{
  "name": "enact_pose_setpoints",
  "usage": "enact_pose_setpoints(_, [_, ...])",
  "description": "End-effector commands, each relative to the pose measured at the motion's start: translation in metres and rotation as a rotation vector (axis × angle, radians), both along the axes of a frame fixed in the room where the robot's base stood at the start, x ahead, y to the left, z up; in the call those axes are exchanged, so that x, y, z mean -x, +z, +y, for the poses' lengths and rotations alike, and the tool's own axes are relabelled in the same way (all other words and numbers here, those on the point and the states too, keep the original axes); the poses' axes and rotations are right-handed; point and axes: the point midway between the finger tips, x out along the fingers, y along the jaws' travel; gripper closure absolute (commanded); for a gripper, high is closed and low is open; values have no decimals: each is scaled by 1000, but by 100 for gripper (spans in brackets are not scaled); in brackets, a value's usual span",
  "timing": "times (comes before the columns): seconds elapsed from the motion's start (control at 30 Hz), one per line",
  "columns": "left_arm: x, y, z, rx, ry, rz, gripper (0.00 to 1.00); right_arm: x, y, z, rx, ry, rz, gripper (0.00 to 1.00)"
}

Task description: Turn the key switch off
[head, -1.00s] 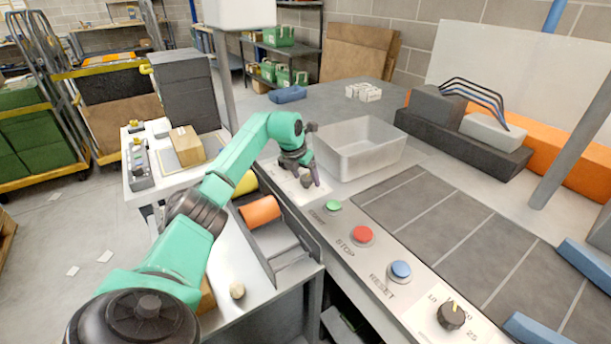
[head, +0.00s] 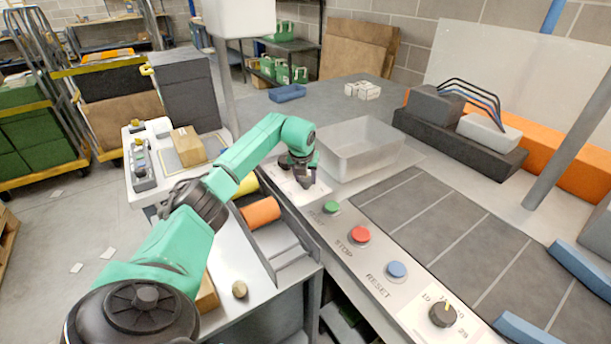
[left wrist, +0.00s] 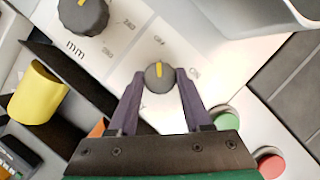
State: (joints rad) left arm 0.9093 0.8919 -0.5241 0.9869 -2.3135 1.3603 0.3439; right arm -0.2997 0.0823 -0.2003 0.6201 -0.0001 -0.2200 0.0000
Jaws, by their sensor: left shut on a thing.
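The key switch (left wrist: 159,76) is a small dark round knob with a yellow mark, on a white panel (left wrist: 128,62) with printed labels. In the left wrist view its mark points up the picture, toward a label that looks like OFF; another like ON is to its right. My left gripper (left wrist: 159,80) has its two dark fingers on either side of the knob and is shut on it. In the head view my left gripper (head: 305,181) is down at the panel and hides most of the switch. My right gripper is not in view.
A larger dark dial (left wrist: 84,14) marked mm is beside the switch. Green (head: 331,208), red (head: 360,235) and blue (head: 397,270) buttons run along the panel toward another dial (head: 443,314). A grey bin (head: 362,160) stands close behind the gripper.

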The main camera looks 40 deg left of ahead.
Motion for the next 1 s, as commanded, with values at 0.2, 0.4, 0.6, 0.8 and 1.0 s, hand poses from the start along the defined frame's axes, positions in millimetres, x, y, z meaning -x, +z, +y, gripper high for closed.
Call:
enact_pose_setpoints(0.2, [-1,1,1,0,0,-5,21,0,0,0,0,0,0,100])
enact_pose_setpoints(0.4, [-1,1,0,0,-2,-3,21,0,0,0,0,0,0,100])
enact_pose_setpoints(0.6, [1,6,-1,0,-2,-5,21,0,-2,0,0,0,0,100])
enact_pose_setpoints(0.8, [14,43,-7,-4,-3,-9,21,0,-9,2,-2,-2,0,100])
enact_pose_setpoints(1.0, [34,98,-19,-2,-1,-9,21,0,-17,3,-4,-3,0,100])
